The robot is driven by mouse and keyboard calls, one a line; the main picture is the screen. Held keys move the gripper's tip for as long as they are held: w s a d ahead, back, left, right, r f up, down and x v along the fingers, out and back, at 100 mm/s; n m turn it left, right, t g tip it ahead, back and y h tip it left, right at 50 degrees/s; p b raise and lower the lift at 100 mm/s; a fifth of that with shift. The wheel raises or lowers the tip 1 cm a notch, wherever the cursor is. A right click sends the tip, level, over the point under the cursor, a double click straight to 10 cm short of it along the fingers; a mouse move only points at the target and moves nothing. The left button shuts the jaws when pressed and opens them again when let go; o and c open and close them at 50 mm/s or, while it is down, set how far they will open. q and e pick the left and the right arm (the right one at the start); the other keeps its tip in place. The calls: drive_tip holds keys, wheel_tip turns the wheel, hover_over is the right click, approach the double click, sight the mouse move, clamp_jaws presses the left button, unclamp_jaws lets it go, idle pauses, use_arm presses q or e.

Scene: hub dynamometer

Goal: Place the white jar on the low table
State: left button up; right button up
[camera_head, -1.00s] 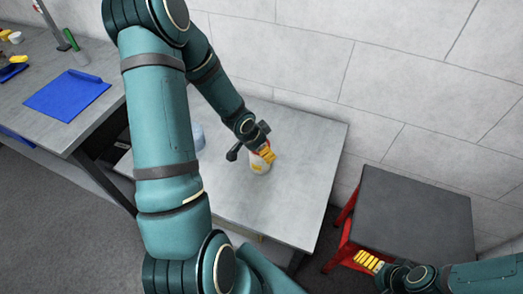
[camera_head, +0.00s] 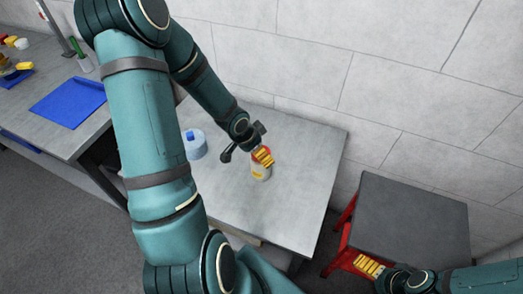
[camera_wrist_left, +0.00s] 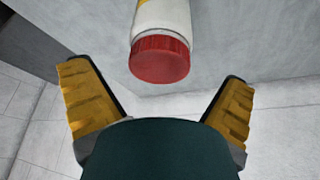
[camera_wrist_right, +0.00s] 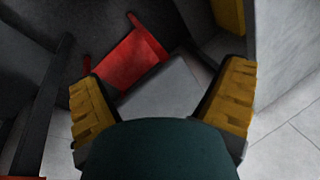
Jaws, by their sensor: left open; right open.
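The white jar (camera_head: 261,172) with a red lid stands upright on the grey low table (camera_head: 300,185) in the head view. In the left wrist view the jar (camera_wrist_left: 163,40) shows its red lid, ahead of the fingers and a little left of the middle of the gap. My left gripper (camera_head: 262,156) is open at the jar's lid; in the left wrist view both fingers are apart and do not touch the jar. My right gripper (camera_head: 369,265) is open and empty, by the front left of the dark-topped red stand.
A blue-and-white round container (camera_head: 194,145) stands on the low table, left of the jar. A red stand with a dark top (camera_head: 410,215) is at the right. A workbench (camera_head: 45,70) with a blue mat (camera_head: 68,102) is at the left. The wall lies behind.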

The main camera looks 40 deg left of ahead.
use_arm(q)
drive_tip(key=p+v, duration=0.4)
drive_tip(key=v, duration=0.3)
use_arm(e)
drive_tip(key=shift+t, duration=0.3)
drive_tip(key=r, duration=0.1)
drive_tip(key=w+r, duration=0.1)
drive_tip(key=r, duration=0.2)
drive_tip(key=shift+w+d+r, duration=0.15)
drive_tip(key=shift+w+r, duration=0.15)
drive_tip(key=shift+r, duration=0.1)
use_arm(q)
drive_tip(key=s+d+f+n+h, duration=0.1)
drive_tip(key=d+f, duration=0.2)
drive_tip(key=d, duration=0.6)
drive_tip(key=s+d+f+n+g+h, duration=0.1)
drive_tip(key=d+f, duration=0.3)
drive_tip(key=d, duration=0.5)
drive_tip(key=s+d+f+n+g, duration=0.1)
drive_tip(key=s+d+f+n, duration=0.1)
drive_tip(key=d, duration=0.7)
drive_tip(key=shift+d+f+n+h, duration=0.2)
drive_tip(key=shift+f+n+h, duration=0.25)
drive_tip(key=shift+f, duration=0.35)
drive_tip(key=shift+w, duration=0.1)
